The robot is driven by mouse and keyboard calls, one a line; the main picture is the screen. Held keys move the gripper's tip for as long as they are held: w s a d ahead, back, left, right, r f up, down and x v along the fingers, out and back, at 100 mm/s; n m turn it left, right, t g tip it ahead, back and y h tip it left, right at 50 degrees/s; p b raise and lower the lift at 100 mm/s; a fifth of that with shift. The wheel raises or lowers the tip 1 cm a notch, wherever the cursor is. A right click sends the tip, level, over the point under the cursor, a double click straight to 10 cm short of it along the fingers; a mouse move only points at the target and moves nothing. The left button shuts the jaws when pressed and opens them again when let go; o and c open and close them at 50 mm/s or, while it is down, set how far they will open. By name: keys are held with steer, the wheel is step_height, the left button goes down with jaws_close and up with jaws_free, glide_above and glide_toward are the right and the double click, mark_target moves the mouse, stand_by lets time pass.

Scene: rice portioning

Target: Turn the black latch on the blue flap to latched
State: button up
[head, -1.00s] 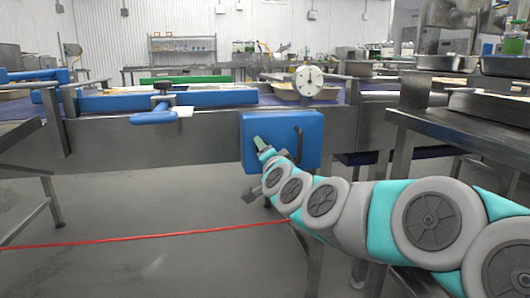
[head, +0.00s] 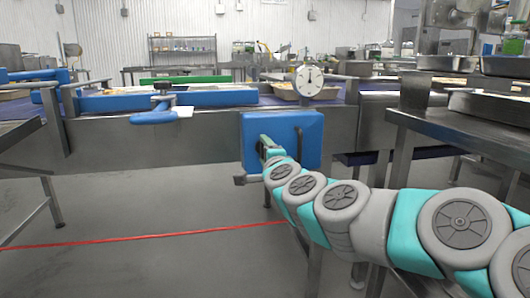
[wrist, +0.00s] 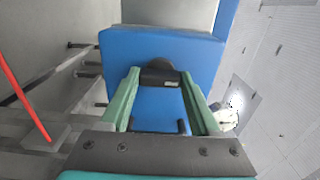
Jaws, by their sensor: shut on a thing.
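The blue flap (head: 311,128) hangs on the side of the steel conveyor frame in the head view. It also fills the upper middle of the wrist view (wrist: 125,45). The black latch (wrist: 160,76) shows in the wrist view on the flap's face, between my green fingers. My gripper (wrist: 160,86) is shut on the latch, with one finger on either side of it. In the head view my gripper (head: 266,147) is at the flap's left part, and it and my arm hide the latch.
A thin dark handle (head: 298,143) stands on the flap's right part. A steel table (head: 460,125) with trays is close on the right, beside my arm. A round dial (head: 308,80) stands above the flap. A red line (head: 150,238) crosses the open floor.

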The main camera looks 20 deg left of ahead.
steer(key=shift+f, duration=0.1)
steer(key=o, duration=1.4)
steer(key=shift+c, duration=0.2)
steer(key=v, duration=0.8)
steer(key=shift+a+p, duration=0.1)
steer(key=shift+p, duration=0.2)
